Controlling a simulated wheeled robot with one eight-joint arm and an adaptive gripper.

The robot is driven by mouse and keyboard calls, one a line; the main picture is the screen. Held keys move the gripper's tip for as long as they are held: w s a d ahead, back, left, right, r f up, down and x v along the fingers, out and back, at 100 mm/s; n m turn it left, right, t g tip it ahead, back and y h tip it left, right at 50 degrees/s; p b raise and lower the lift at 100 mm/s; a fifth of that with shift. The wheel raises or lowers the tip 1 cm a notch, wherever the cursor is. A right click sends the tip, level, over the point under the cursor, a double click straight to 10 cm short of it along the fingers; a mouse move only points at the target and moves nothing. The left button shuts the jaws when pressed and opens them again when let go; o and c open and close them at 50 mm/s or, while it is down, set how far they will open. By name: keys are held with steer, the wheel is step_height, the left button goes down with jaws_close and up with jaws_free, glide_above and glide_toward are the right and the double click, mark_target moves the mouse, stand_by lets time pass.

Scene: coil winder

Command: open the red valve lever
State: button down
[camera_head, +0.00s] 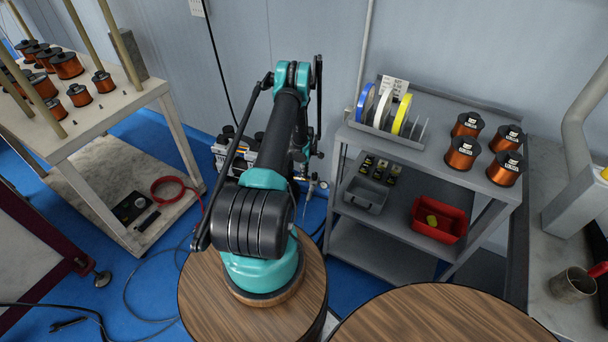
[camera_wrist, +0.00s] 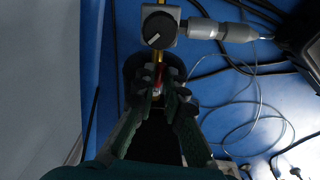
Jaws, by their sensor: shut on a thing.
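In the wrist view my gripper (camera_wrist: 157,88) has its two dark green fingers closed around a narrow red lever (camera_wrist: 159,72). Only a small red strip of the lever shows between the fingertips; the rest is hidden by them. A yellow brass pipe fitting (camera_wrist: 170,54) runs just above the fingertips. Above it is a grey block with a round black knob (camera_wrist: 159,28) bearing a white mark. In the head view my arm hides the lever, and the gripper cannot be made out clearly there.
Grey fittings (camera_wrist: 232,32) and cables lie right of the knob, over the blue floor. In the head view a grey shelf cart (camera_head: 440,160) with copper coils and a red bin (camera_head: 438,220) stands right of my arm. A coil table (camera_head: 90,120) stands left.

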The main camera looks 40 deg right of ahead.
steer(key=shift+r, duration=0.1)
stand_by(0.4)
steer(key=c, duration=1.6)
jaws_free()
step_height(320, 180, up, 12)
steer(key=shift+d, duration=0.1)
steer(key=shift+o, duration=0.3)
